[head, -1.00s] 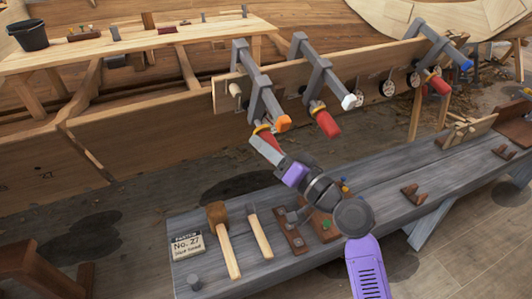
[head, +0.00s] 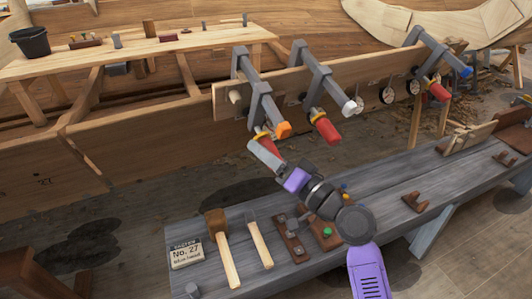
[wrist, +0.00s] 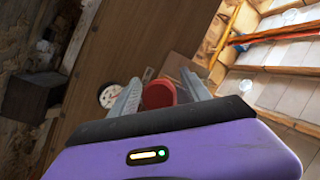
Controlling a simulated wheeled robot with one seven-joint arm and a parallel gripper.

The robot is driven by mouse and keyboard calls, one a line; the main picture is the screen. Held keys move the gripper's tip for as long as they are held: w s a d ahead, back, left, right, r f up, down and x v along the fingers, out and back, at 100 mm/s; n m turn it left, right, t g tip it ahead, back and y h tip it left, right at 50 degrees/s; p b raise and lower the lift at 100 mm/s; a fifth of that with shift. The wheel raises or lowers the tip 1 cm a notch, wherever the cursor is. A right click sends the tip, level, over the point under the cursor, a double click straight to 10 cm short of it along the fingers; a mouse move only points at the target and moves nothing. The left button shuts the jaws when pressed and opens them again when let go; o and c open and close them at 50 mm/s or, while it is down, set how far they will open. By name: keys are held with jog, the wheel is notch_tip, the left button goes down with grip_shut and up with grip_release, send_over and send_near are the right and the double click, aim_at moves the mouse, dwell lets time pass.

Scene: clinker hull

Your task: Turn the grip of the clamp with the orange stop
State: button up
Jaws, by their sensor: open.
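The clamp with the orange stop (head: 283,130) is the leftmost of three grey clamps on the upright plank. Its red grip (head: 267,138), with a yellow collar, hangs below the clamp head and is partly hidden by my gripper (head: 264,149) in the head view. In the wrist view, the end of the red grip (wrist: 158,95) shows between the two grey fingers of my gripper (wrist: 160,88). The fingers are open, one on each side of the grip. I cannot tell whether either finger touches it.
A clamp with a white stop (head: 350,107) and red grip stands just right; one with a blue stop (head: 466,72) is farther right. Below my arm, a grey bench (head: 380,200) holds a mallet (head: 222,245), a hammer (head: 259,240) and wooden blocks.

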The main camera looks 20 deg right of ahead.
jog(key=shift+s, duration=0.15)
jog(key=v, duration=0.7)
jog(key=shift+s+d+b, duration=0.15)
jog(key=shift+s+b, duration=0.05)
jog(key=shift+b, duration=0.1)
jog(key=shift+f, duration=0.15)
dwell(0.8)
jog(key=w+a+n+h+p, duration=0.1)
jog(key=w+p, duration=0.2)
jog(key=p, duration=0.2)
jog(key=w+r+n+h+p, duration=0.1)
jog(key=w+n+h+p, duration=0.1)
jog(key=p, duration=0.3)
jog(key=w+a+n+h+p, duration=0.1)
jog(key=w+n+h+p, duration=0.1)
jog(key=w+p, duration=0.2)
jog(key=shift+w+a+r+p, duration=0.25)
jog(key=shift+a+r+p, duration=0.1)
jog(key=shift+p, duration=0.4)
